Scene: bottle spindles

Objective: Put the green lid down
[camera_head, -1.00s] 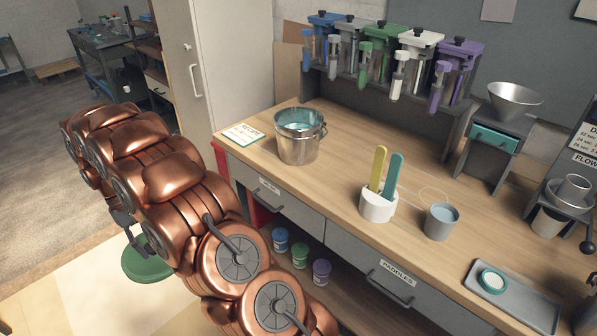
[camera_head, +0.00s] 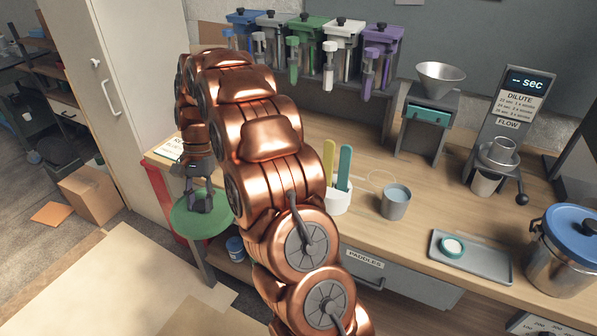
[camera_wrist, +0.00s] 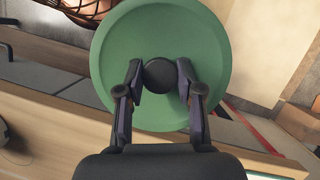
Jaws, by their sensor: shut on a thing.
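The green lid (camera_head: 184,222) is a round disc with a dark knob (camera_wrist: 160,76) at its middle. My gripper (camera_head: 198,196) is shut on that knob, and in the wrist view one finger is on each side of it (camera_wrist: 159,80). In the head view the lid looks roughly level and hangs at the front left end of the workbench, beyond its front edge. In the wrist view the lid (camera_wrist: 160,30) fills the upper middle and hides what lies under it.
The workbench top (camera_head: 380,155) carries a paddle holder (camera_head: 338,202), a grey cup (camera_head: 395,202) and a grey tray (camera_head: 488,262) with a small jar. A pail with a blue lid (camera_head: 575,225) stands at the right. My arm hides the bench's left part.

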